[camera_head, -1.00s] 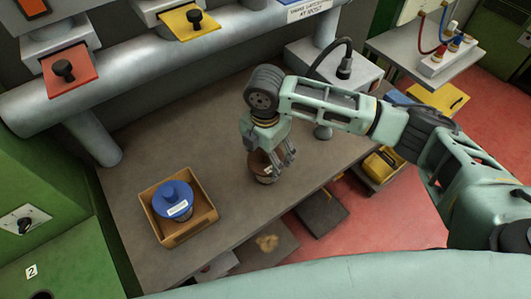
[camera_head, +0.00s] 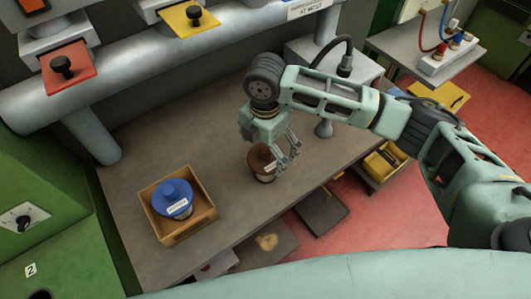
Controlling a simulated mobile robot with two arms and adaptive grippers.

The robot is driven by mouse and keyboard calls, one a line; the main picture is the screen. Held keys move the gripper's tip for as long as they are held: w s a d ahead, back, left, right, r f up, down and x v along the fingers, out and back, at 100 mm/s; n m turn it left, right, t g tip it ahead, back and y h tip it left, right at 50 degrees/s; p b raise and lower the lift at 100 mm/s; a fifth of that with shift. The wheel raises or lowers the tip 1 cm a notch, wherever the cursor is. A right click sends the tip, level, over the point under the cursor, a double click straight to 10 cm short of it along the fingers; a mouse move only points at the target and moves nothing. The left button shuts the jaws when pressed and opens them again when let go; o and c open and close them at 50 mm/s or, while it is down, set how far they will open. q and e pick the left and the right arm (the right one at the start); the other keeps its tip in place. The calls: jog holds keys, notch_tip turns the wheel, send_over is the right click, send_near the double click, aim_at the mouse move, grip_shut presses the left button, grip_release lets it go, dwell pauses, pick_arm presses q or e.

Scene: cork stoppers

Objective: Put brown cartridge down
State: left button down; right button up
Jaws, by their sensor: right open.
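The brown cartridge (camera_head: 261,162) stands upright on the grey bench (camera_head: 225,200), near its front edge. My right gripper (camera_head: 287,160) is open, just to the right of the cartridge and a little above the bench. Its fingers partly overlap the cartridge's right side in the picture; I cannot tell whether they touch it. My left gripper is not in view.
A blue cartridge (camera_head: 173,195) sits in an open cardboard box (camera_head: 190,228) on the bench's left part. Grey pipes (camera_head: 120,70) run behind the bench. A lamp-like fixture (camera_head: 345,65) stands at the back right. Bare bench lies between box and brown cartridge.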

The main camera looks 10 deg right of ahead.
notch_tip(320, 180, up, 10)
jog(key=b, duration=0.2)
jog(key=shift+s, duration=0.1)
dwell(0.5)
